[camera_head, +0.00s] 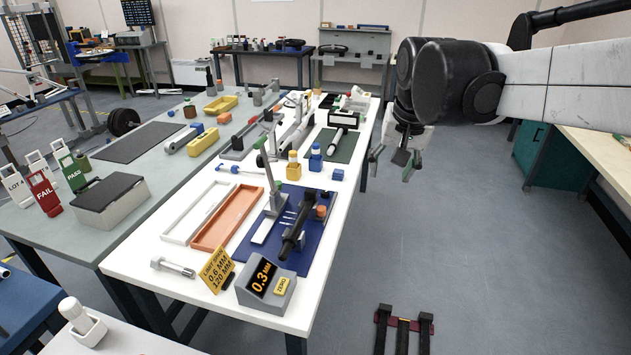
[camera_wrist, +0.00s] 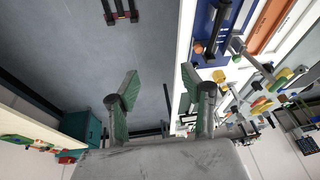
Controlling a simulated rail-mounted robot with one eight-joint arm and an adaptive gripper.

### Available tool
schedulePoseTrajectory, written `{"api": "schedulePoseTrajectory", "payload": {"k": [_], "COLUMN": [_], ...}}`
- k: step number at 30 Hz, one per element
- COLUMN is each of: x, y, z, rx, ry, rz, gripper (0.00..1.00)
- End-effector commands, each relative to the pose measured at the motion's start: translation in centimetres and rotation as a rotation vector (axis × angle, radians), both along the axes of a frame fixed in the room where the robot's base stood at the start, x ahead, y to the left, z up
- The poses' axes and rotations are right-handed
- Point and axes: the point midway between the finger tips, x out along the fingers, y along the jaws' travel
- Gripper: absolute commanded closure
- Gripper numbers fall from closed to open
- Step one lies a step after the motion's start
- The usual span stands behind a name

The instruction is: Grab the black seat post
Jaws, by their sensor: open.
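The black seat post (camera_head: 293,240) is a dark tube lying slantwise over a blue mat (camera_head: 262,262) near the front of the white table. An orange piece (camera_head: 321,212) sits near its far end. In the wrist view the post (camera_wrist: 216,30) appears as a dark bar at the upper right. My gripper (camera_head: 392,165) is open and empty, over the aisle to the right of the white table and well apart from the post. Its two green-padded fingers show spread in the wrist view (camera_wrist: 158,88).
Beside the mat are an orange tray (camera_head: 226,217), a grey stand (camera_head: 272,185) and a 0.3 mm display box (camera_head: 266,287). A yellow limit sign (camera_head: 217,269) stands at the front. Blue and yellow bottles (camera_head: 293,165) stand behind the mat. The aisle floor (camera_head: 460,235) is mostly clear.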

Motion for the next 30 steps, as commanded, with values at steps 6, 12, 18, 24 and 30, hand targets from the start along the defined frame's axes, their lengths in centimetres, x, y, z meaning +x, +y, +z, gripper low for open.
{"api": "schedulePoseTrajectory", "payload": {"k": [6,12,18,24,30], "x": [5.8,10.5,14.5,17.9,20.3], "y": [3.8,7.5,11.5,15.7,19.4], "z": [-1.3,-3.5,-6.7,-10.7,-15.1], "rx": [0.006,0.006,-0.001,-0.012,-0.028], "ry": [0.069,0.132,0.194,0.254,0.308], "rz": [-0.016,-0.032,-0.051,-0.071,-0.091], "gripper": [0.57,0.57,0.57,0.57,0.57]}}
